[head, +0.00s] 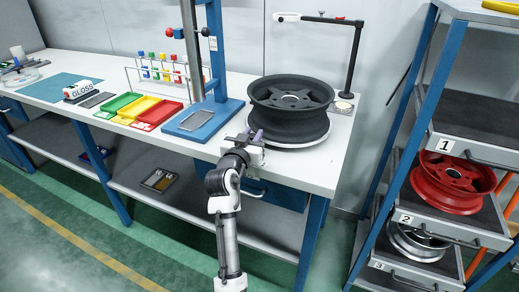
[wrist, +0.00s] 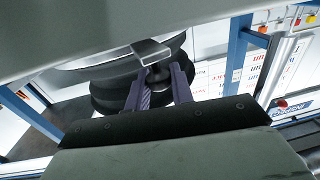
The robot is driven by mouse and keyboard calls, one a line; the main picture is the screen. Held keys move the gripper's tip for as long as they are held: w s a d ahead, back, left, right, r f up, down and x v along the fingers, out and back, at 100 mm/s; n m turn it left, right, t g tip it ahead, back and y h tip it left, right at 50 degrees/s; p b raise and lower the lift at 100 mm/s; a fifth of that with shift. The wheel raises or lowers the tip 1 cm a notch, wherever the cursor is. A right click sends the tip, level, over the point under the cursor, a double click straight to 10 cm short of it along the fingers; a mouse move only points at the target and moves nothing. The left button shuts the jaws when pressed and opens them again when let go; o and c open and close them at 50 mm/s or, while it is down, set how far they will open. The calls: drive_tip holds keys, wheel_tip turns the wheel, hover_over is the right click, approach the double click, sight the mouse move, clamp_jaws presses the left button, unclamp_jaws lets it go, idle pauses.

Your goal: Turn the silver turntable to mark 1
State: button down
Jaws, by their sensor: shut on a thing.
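The silver turntable (head: 290,145) stands at the right end of the white workbench, its pale rim showing beneath a black wheel (head: 290,92). My gripper (head: 255,136) is at the turntable's left front edge. In the wrist view, my gripper's two purple fingers (wrist: 159,90) are shut on a dark knob (wrist: 158,75) at the end of a short silver handle (wrist: 151,52). Dark round layers of the wheel or turntable lie behind it. The marks around the turntable are too small or hidden to read.
A blue press stand (head: 204,120) is left of the wheel, beside green, yellow and red trays (head: 152,110). A lamp post (head: 354,60) rises behind right. A shelf rack at right holds a red wheel (head: 452,182) and a silver wheel (head: 416,242).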

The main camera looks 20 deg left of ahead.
drive_tip(key=shift+w+a+f+m+h+b, duration=0.1)
drive_tip(key=shift+w+a+m+h+b, duration=0.1)
drive_tip(key=shift+a+m+h+b, duration=0.45)
drive_tip(key=shift+w+a+f+h+b, duration=0.1)
drive_tip(key=shift+w+a+h+b, duration=0.25)
drive_tip(key=shift+b, duration=0.55)
drive_tip(key=shift+w+a+m+h+b, duration=0.1)
drive_tip(key=shift+a+m+h+b, duration=0.25)
drive_tip(key=shift+a+h+b, duration=0.35)
drive_tip(key=shift+w+a+r+m+h+b, duration=0.15)
drive_tip(key=shift+w+a+m+h+b, duration=0.35)
drive_tip(key=shift+b, duration=0.4)
drive_tip(key=shift+s+d, duration=0.1)
drive_tip(key=c, duration=1.3)
unclamp_jaws()
drive_tip(key=shift+o, duration=0.2)
drive_tip(key=shift+s, duration=0.1)
drive_tip(key=s+a+b, duration=0.2)
drive_tip(key=s, duration=1.1)
drive_tip(key=shift+s+a+b, duration=0.2)
drive_tip(key=shift+a+b, duration=0.1)
